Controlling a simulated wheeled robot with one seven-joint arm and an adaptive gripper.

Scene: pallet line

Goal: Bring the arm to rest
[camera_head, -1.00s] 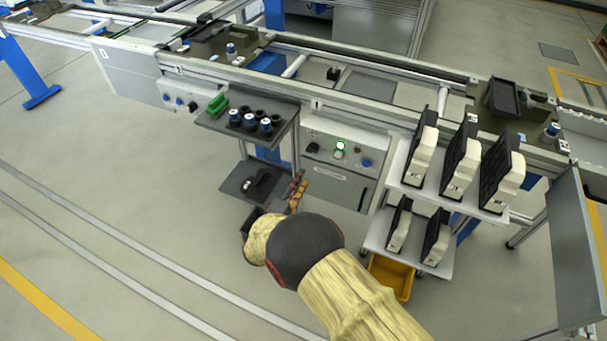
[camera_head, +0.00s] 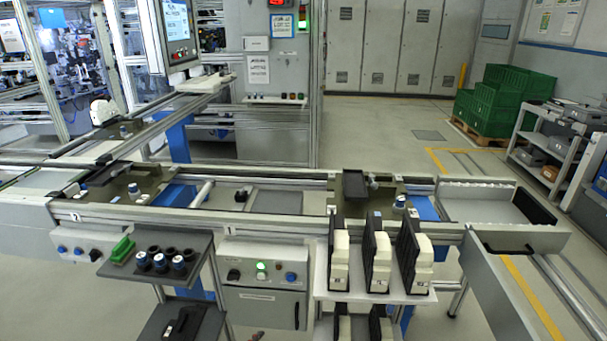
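My arm is almost wholly out of view. Only a small dark reddish-brown bit, which looks like the tip of my gripper (camera_head: 257,336), shows at the bottom edge below the control cabinet (camera_head: 262,305). Its fingers cannot be made out, so I cannot tell whether it is open or shut, or whether it holds anything. It appears apart from the cabinet and the nearby shelves.
A small shelf (camera_head: 190,245) holds dark cups, blue-topped parts and a green piece. A white rack (camera_head: 322,290) carries several black-and-white units. The conveyor (camera_head: 270,228) runs behind them. Green crates (camera_head: 497,100) stand at the back right, with open floor before them.

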